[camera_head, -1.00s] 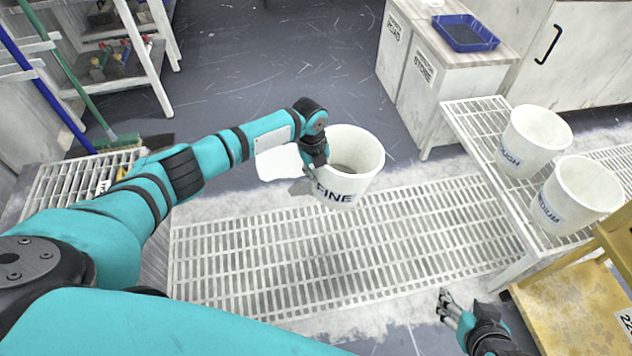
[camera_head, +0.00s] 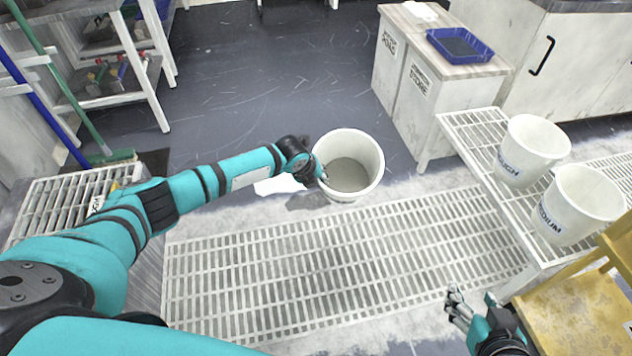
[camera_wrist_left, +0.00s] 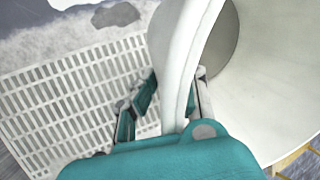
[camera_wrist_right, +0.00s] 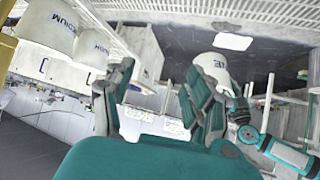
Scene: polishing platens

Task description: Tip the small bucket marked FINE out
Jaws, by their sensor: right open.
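The white FINE bucket (camera_head: 372,183) hangs near the far edge of the floor grating, its mouth leaning towards my head camera. Grey shows inside; I cannot tell contents from bare bottom. My left gripper (camera_head: 321,173) is shut on the bucket's left rim. In the left wrist view the bucket wall (camera_wrist_left: 180,65) runs between the fingers. My right gripper (camera_head: 456,303) is open and empty at the lower right, apart from everything.
The ROUGH bucket (camera_head: 530,150) and MEDIUM bucket (camera_head: 578,205) stand on a slatted bench (camera_head: 470,125) at right. A yellow step stand (camera_head: 575,310) is below them. Cabinets with a blue tray (camera_head: 460,46) stand behind. The floor grating (camera_head: 300,270) is clear.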

